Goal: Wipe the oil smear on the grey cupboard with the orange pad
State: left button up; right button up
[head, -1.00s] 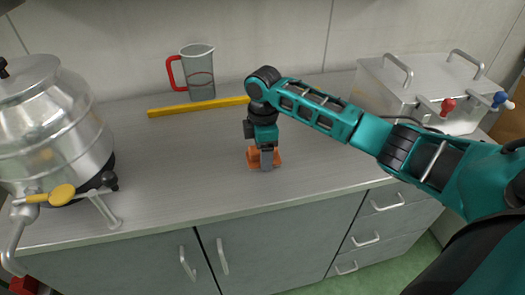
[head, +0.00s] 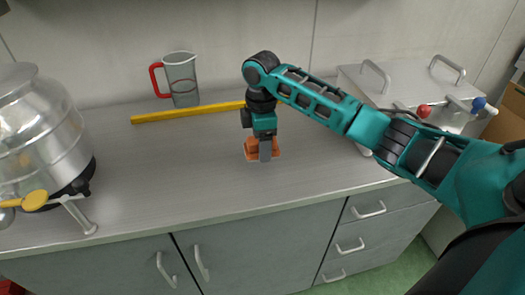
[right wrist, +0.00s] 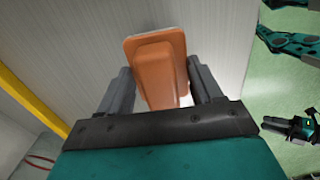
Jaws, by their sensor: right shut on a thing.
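My right gripper (head: 264,148) is shut on the orange pad (head: 252,153), low over or at the grey worktop; I cannot tell if the pad touches it. In the right wrist view the pad (right wrist: 155,62) sits between the two fingers of the gripper (right wrist: 158,92). The grey cupboard (head: 255,240) is below the worktop, with door handles and a stack of drawers at its right. I see no oil smear on the visible fronts.
A steel tank (head: 40,130) with a yellow-handled tap stands left on the worktop (head: 190,170). A red-handled jug (head: 181,82) and a yellow bar (head: 185,112) are at the back. A steel box (head: 405,85) with red and blue taps stands right. The front middle worktop is clear.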

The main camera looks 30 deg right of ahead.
jog(key=shift+r, duration=2)
pick_arm(q)
jog(key=shift+s+a, duration=0.15)
jog(key=shift+s, duration=0.55)
pick_arm(e)
jog(key=shift+d, duration=0.1)
